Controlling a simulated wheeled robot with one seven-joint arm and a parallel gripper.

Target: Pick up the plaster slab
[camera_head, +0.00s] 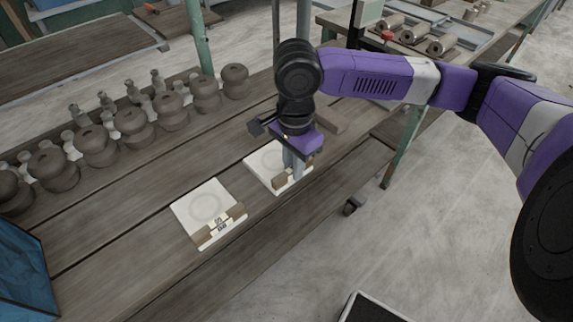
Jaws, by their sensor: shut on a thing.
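Two square white slabs with a faint round ring on top lie on the wooden table. The plaster slab (260,159) at my gripper is the right one, partly hidden by the gripper. My gripper (293,170) points down at this slab's front right side, shut on it; the exact contact is hard to see. A small brown block shows by its front edge. The other white slab (200,208) lies apart to the left, with brown blocks and a dark-marked label at its front edge.
Several rounded brown clay pots (134,127) stand in a row behind the slabs, with smaller grey figures behind them. A blue object (22,265) is at the lower left. A flat brown piece (328,120) lies behind my gripper. The wooden table (130,270) is bare in front.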

